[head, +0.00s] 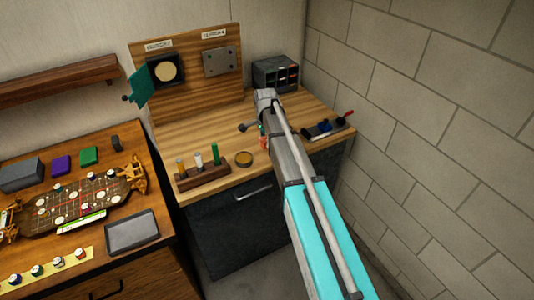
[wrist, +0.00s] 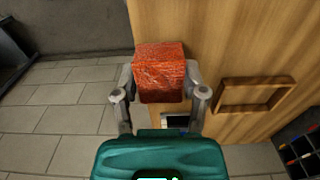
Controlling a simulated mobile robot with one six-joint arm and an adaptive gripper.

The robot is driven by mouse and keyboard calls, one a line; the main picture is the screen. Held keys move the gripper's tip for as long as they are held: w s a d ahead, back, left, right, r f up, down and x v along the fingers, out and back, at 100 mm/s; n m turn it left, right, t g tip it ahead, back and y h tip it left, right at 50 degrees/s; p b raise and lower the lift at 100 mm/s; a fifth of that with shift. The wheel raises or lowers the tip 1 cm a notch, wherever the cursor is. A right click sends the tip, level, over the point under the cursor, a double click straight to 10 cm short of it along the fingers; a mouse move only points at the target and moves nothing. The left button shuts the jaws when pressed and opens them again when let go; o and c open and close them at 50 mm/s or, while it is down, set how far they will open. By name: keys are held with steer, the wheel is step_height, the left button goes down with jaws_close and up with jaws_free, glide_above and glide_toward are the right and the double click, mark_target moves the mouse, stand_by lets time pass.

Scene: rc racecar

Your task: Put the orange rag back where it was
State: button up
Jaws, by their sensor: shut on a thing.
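The orange rag (wrist: 160,72) is a bright orange-red, block-shaped bundle in the wrist view. My gripper (wrist: 160,92) has one grey finger on each side of it and is shut on it. The rag sticks out beyond the fingertips, in front of a wooden surface. In the head view my arm reaches over the wooden workbench (head: 205,140), and my gripper is mostly hidden there. A small orange-red patch (head: 263,143) shows beside the arm; I cannot tell whether it is the rag. A square wooden frame (wrist: 222,96) lies on the wood to the rag's right.
An upright wooden board (head: 195,95) backs the bench. A dark box (head: 276,73) stands at the rear right, by the block wall (head: 420,80). A second table (head: 130,175) is at left.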

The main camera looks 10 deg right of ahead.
steer(key=shift+w+d+f+b, duration=0.25)
steer(key=shift+w+f+b, duration=0.2)
steer(key=shift+f+b, duration=0.15)
steer(key=shift+w+d+f+b, duration=0.25)
steer(key=shift+w+f+b, duration=0.25)
steer(key=shift+f, duration=0.25)
steer(key=shift+w+d+f+b, duration=0.25)
steer(key=shift+w+f+b, duration=0.2)
steer(key=shift+f+b, duration=0.15)
steer(key=shift+f, duration=0.1)
steer(key=shift+w+d+f+b, duration=0.15)
steer(key=shift+w+f+b, duration=0.15)
steer(key=shift+f+b, duration=0.1)
steer(key=shift+w+f+b, duration=0.1)
steer(key=shift+f+b, duration=1.45)
steer(key=o, duration=1)
